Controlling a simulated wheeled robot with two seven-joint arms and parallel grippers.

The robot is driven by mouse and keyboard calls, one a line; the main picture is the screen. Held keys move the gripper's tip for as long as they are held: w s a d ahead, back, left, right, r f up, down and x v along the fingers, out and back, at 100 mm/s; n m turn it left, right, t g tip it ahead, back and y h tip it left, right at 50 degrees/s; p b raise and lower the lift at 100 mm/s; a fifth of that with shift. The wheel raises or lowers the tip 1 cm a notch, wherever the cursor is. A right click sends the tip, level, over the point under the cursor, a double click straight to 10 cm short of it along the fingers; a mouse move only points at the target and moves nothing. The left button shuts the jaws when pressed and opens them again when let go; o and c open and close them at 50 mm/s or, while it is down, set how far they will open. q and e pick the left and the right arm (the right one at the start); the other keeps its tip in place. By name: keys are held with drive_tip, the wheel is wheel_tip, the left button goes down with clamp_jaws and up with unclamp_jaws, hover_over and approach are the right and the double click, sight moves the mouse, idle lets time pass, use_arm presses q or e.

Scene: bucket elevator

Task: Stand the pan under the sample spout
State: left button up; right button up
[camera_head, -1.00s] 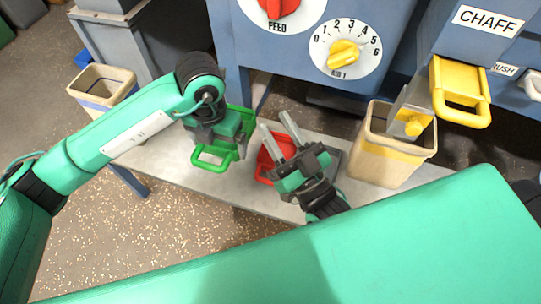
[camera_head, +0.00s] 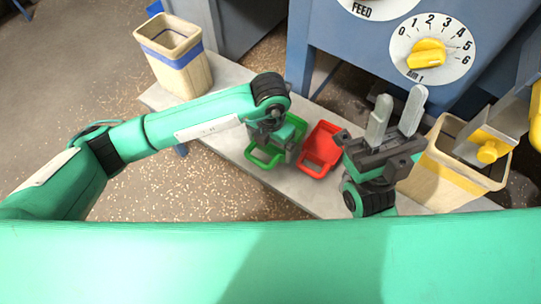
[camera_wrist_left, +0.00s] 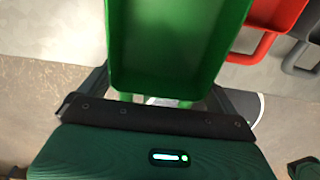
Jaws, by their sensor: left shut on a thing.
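A green pan (camera_head: 292,137) with a loop handle is at the bench's front edge in the head view. My left gripper (camera_head: 270,136) is shut on it, and my wrist hides part of it. In the left wrist view the green pan (camera_wrist_left: 175,45) fills the top middle, between my fingers (camera_wrist_left: 165,92). I cannot tell whether it touches the bench. A red pan (camera_head: 321,146) stands just right of it. My right gripper (camera_head: 399,110) is open and empty, fingers up, right of the red pan.
A tan bin (camera_head: 437,177) stands under the grey spout. Another tan bin with a blue band (camera_head: 185,75) is at the far left. The blue machine with a yellow dial (camera_head: 428,54) stands behind the grey bench (camera_head: 222,134). A grey pan (camera_wrist_left: 300,52) shows beside the red one.

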sight(270, 156)
use_arm(q)
drive_tip(key=shift+f+b, duration=0.8)
drive_tip(key=shift+f, duration=2.35)
drive_tip(key=shift+f, duration=0.2)
drive_tip(key=o, duration=0.7)
drive_tip(key=shift+r, duration=0.1)
drive_tip(key=shift+c, duration=0.2)
